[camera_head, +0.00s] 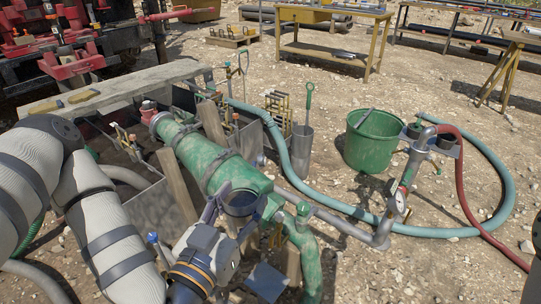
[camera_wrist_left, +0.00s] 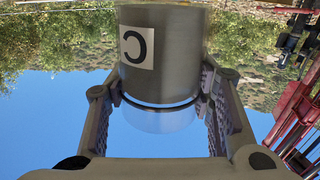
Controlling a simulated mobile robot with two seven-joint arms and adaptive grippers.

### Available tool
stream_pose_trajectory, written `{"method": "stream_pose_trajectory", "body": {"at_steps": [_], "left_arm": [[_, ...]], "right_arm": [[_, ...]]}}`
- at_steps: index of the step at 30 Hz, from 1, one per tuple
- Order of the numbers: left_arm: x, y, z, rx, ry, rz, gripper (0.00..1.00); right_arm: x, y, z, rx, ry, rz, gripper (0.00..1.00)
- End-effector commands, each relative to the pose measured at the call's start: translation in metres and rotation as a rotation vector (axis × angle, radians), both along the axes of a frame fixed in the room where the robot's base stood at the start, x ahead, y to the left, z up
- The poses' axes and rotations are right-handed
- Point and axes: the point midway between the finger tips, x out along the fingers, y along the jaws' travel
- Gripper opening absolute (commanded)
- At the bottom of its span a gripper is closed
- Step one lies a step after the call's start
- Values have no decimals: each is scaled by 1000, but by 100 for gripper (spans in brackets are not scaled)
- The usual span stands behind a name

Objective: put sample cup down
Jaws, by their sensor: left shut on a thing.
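The sample cup (camera_wrist_left: 165,60) is a grey metal cylinder with a white label bearing a dark letter C, which appears inverted in the left wrist view. My left gripper (camera_wrist_left: 160,100) is shut on it, with one finger on each side. In the head view, the cup (camera_head: 241,202) shows its dark round opening between the fingers of the left gripper (camera_head: 240,209), in front of the thick green pipe. Its lower part is hidden, so I cannot tell whether it touches anything. My right gripper is not in view.
A thick green pipe (camera_head: 205,158) runs along the mud tank. A green bucket (camera_head: 371,142) and a slim metal bin (camera_head: 301,150) stand beyond. A pipe with a gauge (camera_head: 397,203) and a small shelf with dark cups (camera_head: 447,141) are right. Hoses cross the stony ground.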

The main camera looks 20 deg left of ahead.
Motion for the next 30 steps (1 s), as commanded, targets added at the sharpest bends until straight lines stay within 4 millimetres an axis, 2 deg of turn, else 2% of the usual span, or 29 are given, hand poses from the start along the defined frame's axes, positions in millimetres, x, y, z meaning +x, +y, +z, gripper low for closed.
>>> {"method": "stream_pose_trajectory", "body": {"at_steps": [9, 12, 15, 19, 22, 23, 26, 29, 30], "left_arm": [[2, -99, 15, 6, -22, -694, 23], [2, -124, 16, 3, -22, -869, 23], [1, -139, 17, -1, -19, -977, 23], [0, -146, 18, -6, -15, -1027, 23], [0, -146, 18, -7, -15, -1029, 23], [0, -146, 18, -8, -15, -1028, 23], [0, -146, 18, -8, -16, -1027, 23], [0, -146, 18, -9, -16, -1026, 23], [0, -146, 18, -9, -16, -1026, 23]], "right_arm": [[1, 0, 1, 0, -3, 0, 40], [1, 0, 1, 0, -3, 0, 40], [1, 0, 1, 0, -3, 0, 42], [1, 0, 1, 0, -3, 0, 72], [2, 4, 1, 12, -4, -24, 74], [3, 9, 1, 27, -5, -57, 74], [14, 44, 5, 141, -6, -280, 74], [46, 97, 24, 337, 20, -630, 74], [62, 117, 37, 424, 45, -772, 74]]}}
